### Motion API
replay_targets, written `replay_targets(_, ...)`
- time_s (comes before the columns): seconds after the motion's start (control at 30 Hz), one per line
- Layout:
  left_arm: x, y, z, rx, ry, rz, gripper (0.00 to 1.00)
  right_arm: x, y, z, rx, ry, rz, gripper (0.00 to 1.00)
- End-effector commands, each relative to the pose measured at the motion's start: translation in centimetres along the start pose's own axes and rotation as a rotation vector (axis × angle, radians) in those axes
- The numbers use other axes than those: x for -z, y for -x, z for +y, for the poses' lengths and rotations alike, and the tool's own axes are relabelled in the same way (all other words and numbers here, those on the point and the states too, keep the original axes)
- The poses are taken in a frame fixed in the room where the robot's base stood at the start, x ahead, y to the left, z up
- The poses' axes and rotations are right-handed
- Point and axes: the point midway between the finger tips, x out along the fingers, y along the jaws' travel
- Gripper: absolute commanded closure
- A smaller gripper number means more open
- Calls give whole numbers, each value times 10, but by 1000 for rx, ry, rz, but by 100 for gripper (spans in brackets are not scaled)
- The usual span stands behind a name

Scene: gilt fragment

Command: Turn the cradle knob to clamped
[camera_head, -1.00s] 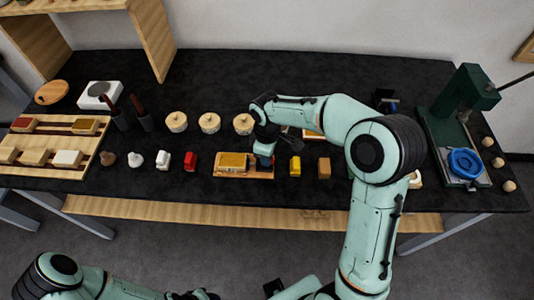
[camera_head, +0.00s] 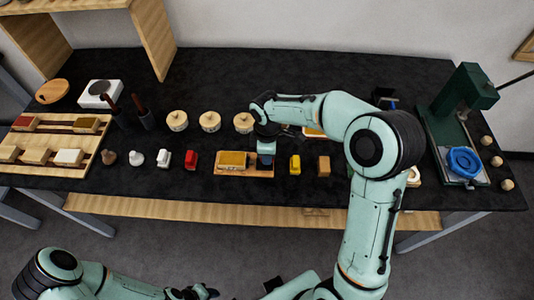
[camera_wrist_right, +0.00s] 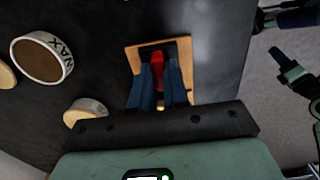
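The cradle (camera_head: 229,173) is a wooden base with a yellow-gold block (camera_head: 232,159) on it, at the middle of the table's front half. My right gripper (camera_head: 265,162) points down at the cradle's right end and hides that end in the head view. In the right wrist view, the cradle's wooden plate (camera_wrist_right: 184,48) surrounds a dark area with a red part (camera_wrist_right: 158,60), perhaps the knob. The blue fingers of my right gripper (camera_wrist_right: 160,80) stand on either side of this red part; contact is unclear. My left gripper (camera_head: 205,292) is low at the bottom edge, its fingers unclear.
Lidded round jars (camera_head: 210,122) stand behind the cradle; one reads WAX in the wrist view (camera_wrist_right: 65,55). A red piece (camera_head: 191,160) stands left of it, a yellow piece (camera_head: 295,165) and a tan block (camera_head: 323,166) right. A green press (camera_head: 465,95) stands far right.

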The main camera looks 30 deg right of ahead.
Motion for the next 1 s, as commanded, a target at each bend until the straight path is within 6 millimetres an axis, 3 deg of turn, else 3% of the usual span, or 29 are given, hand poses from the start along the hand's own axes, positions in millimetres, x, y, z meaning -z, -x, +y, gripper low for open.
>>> replay_targets(0.03,0,0,0,0,0,0,57,0,1,1,-2,-1,0,72)
replay_targets(0.07,0,0,0,0,0,0,57,0,1,1,-2,-1,1,62)
replay_targets(0.1,0,0,0,0,0,0,57,0,1,1,-2,-1,1,60)
replay_targets(0.47,0,1,0,0,0,1,57,0,7,1,-3,-2,2,60)
replay_targets(0.57,2,3,2,-1,-1,2,57,1,20,1,-5,-2,3,60)
replay_targets(1.0,10,16,9,-5,-5,14,57,1,114,1,-6,-1,4,60)
